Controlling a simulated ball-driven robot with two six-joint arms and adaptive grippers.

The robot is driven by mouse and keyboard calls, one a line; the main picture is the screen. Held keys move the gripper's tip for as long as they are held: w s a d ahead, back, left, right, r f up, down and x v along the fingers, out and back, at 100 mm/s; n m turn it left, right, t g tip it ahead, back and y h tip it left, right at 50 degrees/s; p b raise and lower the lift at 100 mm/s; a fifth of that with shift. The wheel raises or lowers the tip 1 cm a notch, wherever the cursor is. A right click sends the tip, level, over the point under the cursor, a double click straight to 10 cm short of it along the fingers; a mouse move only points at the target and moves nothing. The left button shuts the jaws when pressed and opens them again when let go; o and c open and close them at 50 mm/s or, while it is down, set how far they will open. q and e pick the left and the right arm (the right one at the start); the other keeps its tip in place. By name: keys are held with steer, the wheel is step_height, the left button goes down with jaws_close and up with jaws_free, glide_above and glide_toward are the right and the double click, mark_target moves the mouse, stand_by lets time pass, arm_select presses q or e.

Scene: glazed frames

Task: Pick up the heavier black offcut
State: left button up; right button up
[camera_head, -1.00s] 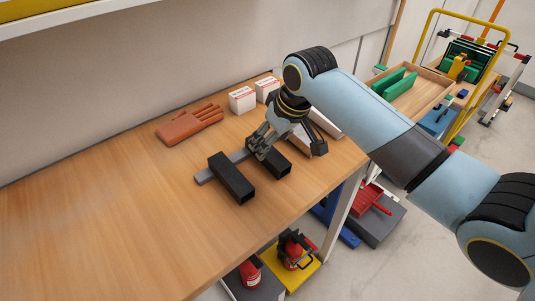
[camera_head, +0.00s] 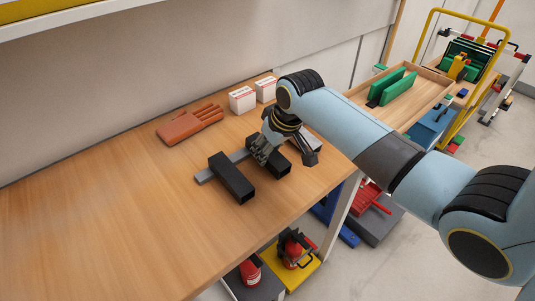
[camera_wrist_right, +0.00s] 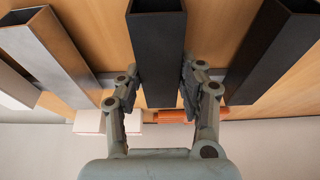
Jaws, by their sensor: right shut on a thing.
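Two black offcuts, hollow square tubes, lie side by side across a flat grey bar (camera_head: 207,175) on the bench. The left one (camera_head: 232,180) is free of the gripper; it shows at the right of the right wrist view (camera_wrist_right: 275,50). My right gripper (camera_head: 262,152) is shut on the other black offcut (camera_head: 280,168), one finger on each side. That offcut is in the middle of the right wrist view (camera_wrist_right: 158,50), still down at bench level. I cannot tell which is heavier. My left gripper is not in view.
A silver tube with a dark end (camera_wrist_right: 50,50) lies close beside the held offcut. An orange-brown item (camera_head: 190,124) and two white boxes (camera_head: 242,99) stand towards the wall. The bench's left side (camera_head: 90,220) is clear. A wooden tray (camera_head: 415,105) is beyond my arm.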

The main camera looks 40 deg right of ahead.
jaws_close()
steer(key=shift+r, duration=0.1)
